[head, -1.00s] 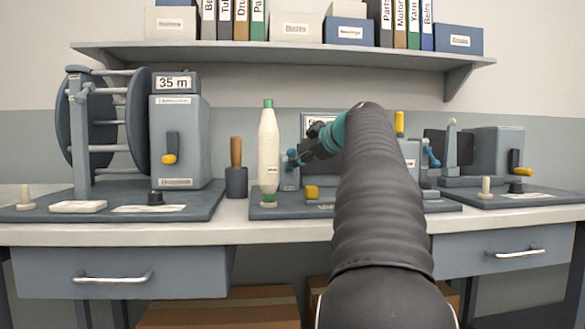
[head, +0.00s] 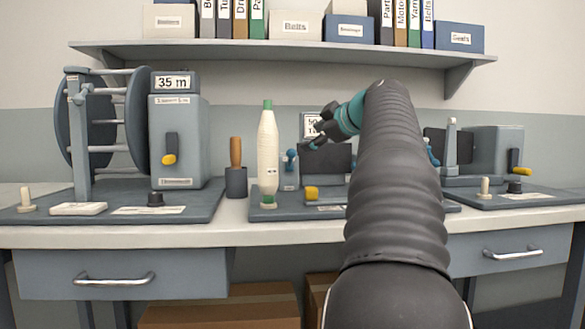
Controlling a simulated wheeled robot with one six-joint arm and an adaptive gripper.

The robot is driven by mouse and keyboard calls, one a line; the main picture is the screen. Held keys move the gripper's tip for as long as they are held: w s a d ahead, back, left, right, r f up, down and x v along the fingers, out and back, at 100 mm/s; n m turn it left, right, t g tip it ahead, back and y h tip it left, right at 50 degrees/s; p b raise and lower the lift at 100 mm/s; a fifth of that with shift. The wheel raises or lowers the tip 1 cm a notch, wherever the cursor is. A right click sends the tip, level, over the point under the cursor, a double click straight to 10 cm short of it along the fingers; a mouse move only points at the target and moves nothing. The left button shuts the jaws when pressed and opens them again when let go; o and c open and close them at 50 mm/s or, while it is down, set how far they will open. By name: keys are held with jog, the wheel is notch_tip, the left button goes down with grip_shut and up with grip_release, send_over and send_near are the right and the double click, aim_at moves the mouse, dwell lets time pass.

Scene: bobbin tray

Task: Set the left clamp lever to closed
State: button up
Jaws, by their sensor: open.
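The left clamp (head: 289,181) is a grey block on the middle base plate, just right of the white bobbin. Its blue lever (head: 291,156) stands roughly upright on top, small in the head view. My gripper (head: 315,132) is open and empty, above and to the right of this lever, apart from it in the picture. The right clamp's blue lever (head: 432,153) is partly hidden behind my arm.
The white bobbin (head: 268,158) with green ends stands close to the left clamp. A dark panel (head: 325,160) and a yellow block (head: 311,193) are to the right. A wooden-handled tool (head: 236,155) stands left. A shelf (head: 280,52) runs above.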

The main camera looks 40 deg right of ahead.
jog(key=shift+s+d+r+p, duration=0.15)
jog(key=shift+s+r+p, duration=0.6)
jog(key=shift+s+r, duration=0.85)
jog(key=shift+w+r, duration=0.1)
jog(key=v, duration=1.1)
jog(key=shift+s, duration=0.4)
